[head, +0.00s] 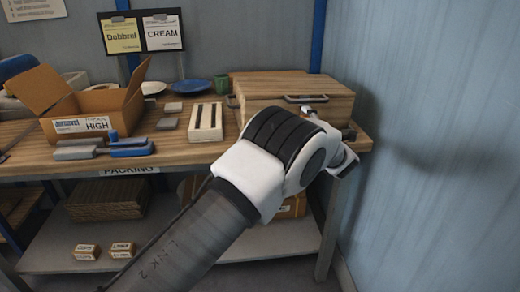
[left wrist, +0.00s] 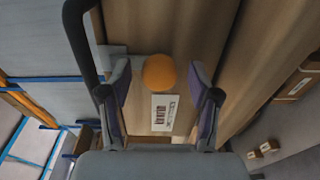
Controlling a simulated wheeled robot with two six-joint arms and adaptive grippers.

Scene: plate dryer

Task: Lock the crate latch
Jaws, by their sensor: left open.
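The wooden crate (head: 290,88) stands at the right end of the bench, with a handle (head: 306,99) on its front. In the left wrist view, the crate's wooden face (left wrist: 150,22) carries a round orange knob (left wrist: 159,71) on a grey metal piece, and a white label (left wrist: 164,114). My left gripper (left wrist: 160,95) is open, its two fingers on either side of the knob in that view; contact cannot be told. In the head view, my arm covers part of the crate front, and the gripper (head: 345,160) is only partly visible. My right gripper is not in view.
On the bench are an open cardboard box (head: 90,105), a slotted white block (head: 205,121) and blue tools (head: 128,147). The wall (head: 430,120) is close on the right.

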